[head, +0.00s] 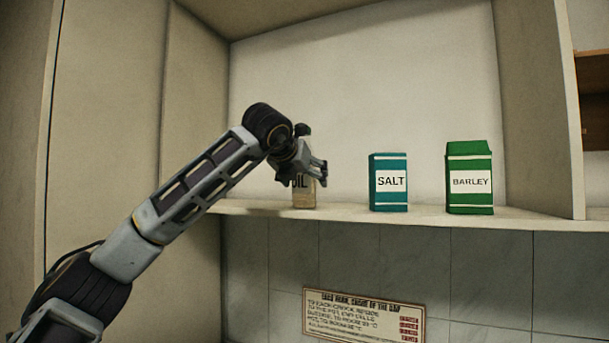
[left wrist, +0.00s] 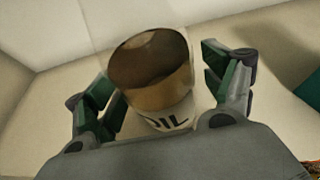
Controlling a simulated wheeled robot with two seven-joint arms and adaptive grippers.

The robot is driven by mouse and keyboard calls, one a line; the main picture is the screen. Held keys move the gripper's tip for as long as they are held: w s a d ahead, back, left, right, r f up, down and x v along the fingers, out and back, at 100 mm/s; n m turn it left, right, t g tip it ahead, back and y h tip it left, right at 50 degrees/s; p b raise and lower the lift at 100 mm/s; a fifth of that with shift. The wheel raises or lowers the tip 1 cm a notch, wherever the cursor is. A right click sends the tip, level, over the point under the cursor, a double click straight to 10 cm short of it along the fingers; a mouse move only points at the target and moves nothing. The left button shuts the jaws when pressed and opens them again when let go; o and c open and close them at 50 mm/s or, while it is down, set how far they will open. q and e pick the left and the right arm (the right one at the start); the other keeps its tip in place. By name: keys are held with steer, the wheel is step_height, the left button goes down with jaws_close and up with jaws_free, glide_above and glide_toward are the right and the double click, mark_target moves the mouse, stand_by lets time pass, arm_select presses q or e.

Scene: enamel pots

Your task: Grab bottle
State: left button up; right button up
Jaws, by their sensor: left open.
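The bottle (head: 304,197) stands upright on the shelf, with a label that reads "OIL" in part. My left gripper (head: 318,170) is in front of its upper part and hides much of it in the head view. In the left wrist view the bottle (left wrist: 152,70) shows its brown round top and pale label between the two fingers of my left gripper (left wrist: 165,85). The fingers are spread, with a gap on each side of the bottle. The lower part of the bottle is hidden by the gripper body in that view. My right gripper is not in view.
A teal SALT box (head: 388,182) and a green BARLEY box (head: 469,178) stand to the right on the same shelf (head: 340,213). The cupboard's side wall (head: 195,110) rises at the left. A sign (head: 363,315) hangs on the tiles below. The shelf between bottle and SALT box is clear.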

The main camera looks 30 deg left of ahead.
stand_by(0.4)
arm_select(q)
steer(key=shift+r, duration=0.1)
steer(key=c, duration=1.7)
steer(key=shift+o, duration=0.2)
steer(key=shift+r, duration=0.2)
steer(key=shift+r+p, duration=0.3)
steer(key=shift+r, duration=4.45)
